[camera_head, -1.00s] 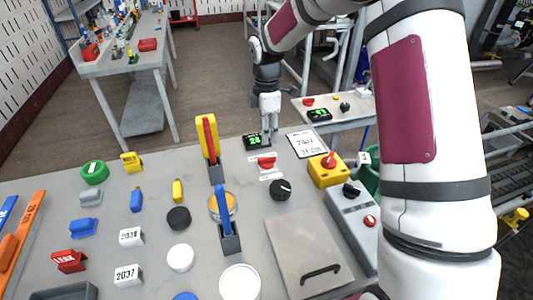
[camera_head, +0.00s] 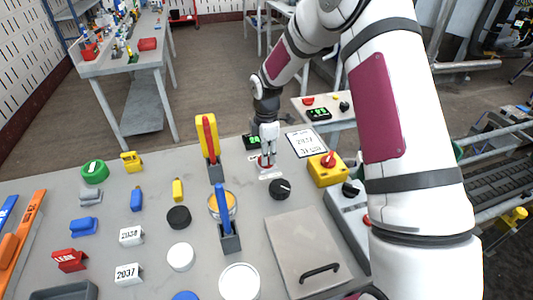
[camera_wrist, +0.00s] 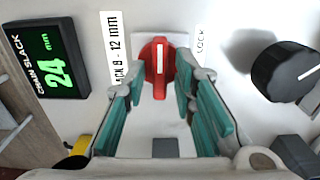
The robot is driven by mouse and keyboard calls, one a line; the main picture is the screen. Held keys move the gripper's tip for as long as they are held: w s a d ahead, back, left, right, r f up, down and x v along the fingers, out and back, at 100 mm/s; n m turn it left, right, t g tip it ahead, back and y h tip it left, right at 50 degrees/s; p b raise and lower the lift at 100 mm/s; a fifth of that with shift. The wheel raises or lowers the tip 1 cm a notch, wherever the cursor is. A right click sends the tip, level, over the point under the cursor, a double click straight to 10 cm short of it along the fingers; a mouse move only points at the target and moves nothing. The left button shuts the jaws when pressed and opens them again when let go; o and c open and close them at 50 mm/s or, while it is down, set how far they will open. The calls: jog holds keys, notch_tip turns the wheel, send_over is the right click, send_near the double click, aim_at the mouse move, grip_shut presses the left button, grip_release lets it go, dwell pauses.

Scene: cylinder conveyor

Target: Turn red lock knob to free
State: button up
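The red lock knob (camera_wrist: 157,65) shows in the wrist view on a pale plate, its white pointer line upright in the picture. A label strip with "9 - 12 mm" (camera_wrist: 115,48) is left of it and a "LOCK" label (camera_wrist: 200,38) is right. My gripper (camera_wrist: 163,88) is open, its teal-padded fingers either side of and just short of the knob; I cannot see contact. In the head view my gripper (camera_head: 267,152) points down over the red knob (camera_head: 265,163), which it partly hides.
The chain slack display (camera_wrist: 50,62) reads 24 mm, left of the knob in the wrist view. A black dial (camera_wrist: 287,72) stands close on the right. In the head view a yellow box (camera_head: 326,172) with a red knob and an upright yellow-and-red lever (camera_head: 208,135) flank my gripper.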

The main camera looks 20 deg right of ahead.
grip_shut()
jog(key=shift+m, duration=0.4)
jog(key=m+b, duration=0.1)
jog(key=m, duration=0.2)
jog(key=m+b, duration=0.1)
jog(key=m, duration=0.3)
jog(key=shift+m, duration=0.3)
jog(key=m, duration=0.4)
jog(key=shift+b, duration=0.35)
jog(key=m, duration=0.5)
jog(key=shift+b, duration=0.3)
jog(key=shift+m, duration=0.4)
